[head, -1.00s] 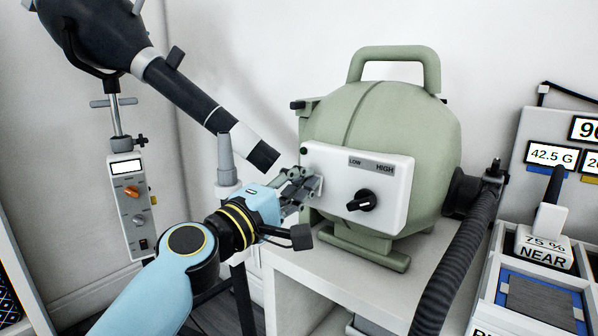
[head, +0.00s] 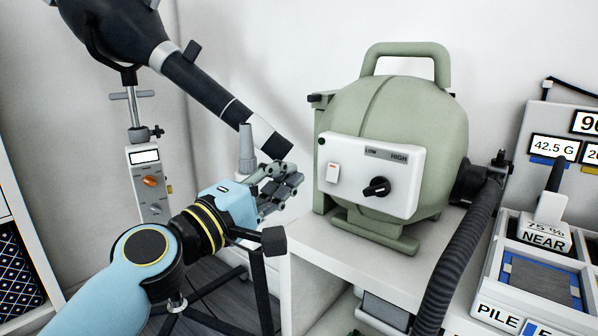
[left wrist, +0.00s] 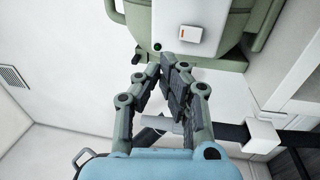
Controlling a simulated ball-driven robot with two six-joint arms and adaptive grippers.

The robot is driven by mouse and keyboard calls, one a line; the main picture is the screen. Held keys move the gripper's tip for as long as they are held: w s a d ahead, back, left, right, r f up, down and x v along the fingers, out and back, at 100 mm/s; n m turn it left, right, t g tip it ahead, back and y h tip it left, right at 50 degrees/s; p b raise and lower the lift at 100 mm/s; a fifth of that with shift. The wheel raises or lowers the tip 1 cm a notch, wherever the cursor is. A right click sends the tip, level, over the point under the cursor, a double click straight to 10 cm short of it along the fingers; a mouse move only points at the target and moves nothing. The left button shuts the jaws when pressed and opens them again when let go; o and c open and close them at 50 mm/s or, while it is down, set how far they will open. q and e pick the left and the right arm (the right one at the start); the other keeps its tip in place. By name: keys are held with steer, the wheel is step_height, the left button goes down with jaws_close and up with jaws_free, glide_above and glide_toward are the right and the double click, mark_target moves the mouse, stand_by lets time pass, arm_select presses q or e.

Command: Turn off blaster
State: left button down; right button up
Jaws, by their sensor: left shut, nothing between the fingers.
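The blaster (head: 400,120) is a rounded green machine with a top handle, on a white stand. The switch also shows in the left wrist view (left wrist: 187,35). My left gripper (head: 294,182) is shut and empty, left of the panel and apart from it. My right gripper is not in view.
A black dryer nozzle (head: 225,105) on a pole reaches down above my left gripper. A grey ribbed hose (head: 455,245) runs down the blaster's right side. A tray unit (head: 540,270) with displays stands at the right. The floor shows below the gripper.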

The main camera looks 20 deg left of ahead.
arm_select(q)
steer(key=s, duration=0.1)
steer(key=s+a, duration=0.1)
steer(key=s, duration=0.2)
steer(key=shift+a+r, duration=0.15)
steer(key=shift+r, duration=0.25)
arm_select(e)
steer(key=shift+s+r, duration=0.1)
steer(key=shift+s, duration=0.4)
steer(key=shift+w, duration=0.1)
